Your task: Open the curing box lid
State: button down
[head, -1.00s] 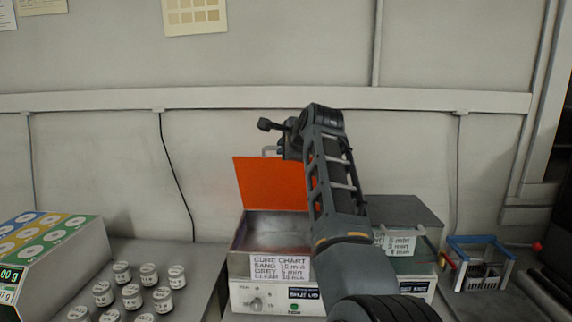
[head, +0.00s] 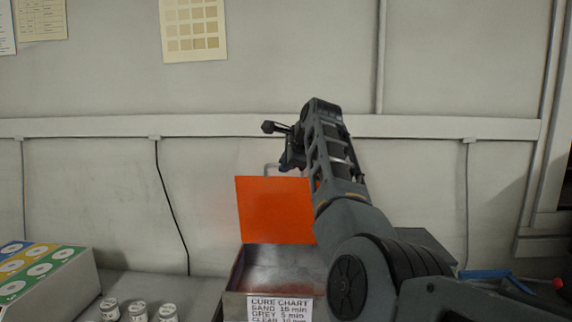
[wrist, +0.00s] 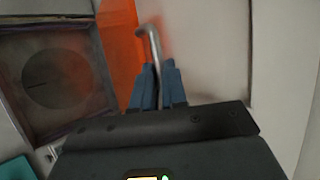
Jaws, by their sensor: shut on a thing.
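The curing box (head: 236,276) stands on the bench with its orange lid (head: 272,208) raised roughly upright at the back. The metal interior is exposed, and a cure chart label is on the front. In the wrist view the open box (wrist: 95,55) is at left, with a dark round plate inside, and the lid (wrist: 118,38) stands beside it. My gripper (wrist: 158,88) has its blue fingers shut on the lid's bent metal handle (wrist: 150,38). In the head view my gripper (head: 291,163) is at the lid's top edge, partly hidden by my arm.
Several small jars (head: 138,311) and a box with coloured panels (head: 48,276) stand at left. A blue-framed rack (head: 497,278) is at right, partly cut off. The wall is close behind the lid.

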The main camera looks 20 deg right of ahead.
jog(key=c, duration=1.2)
grip_release()
jog(key=shift+b+v, duration=1.05)
jog(key=shift+v, duration=2.9)
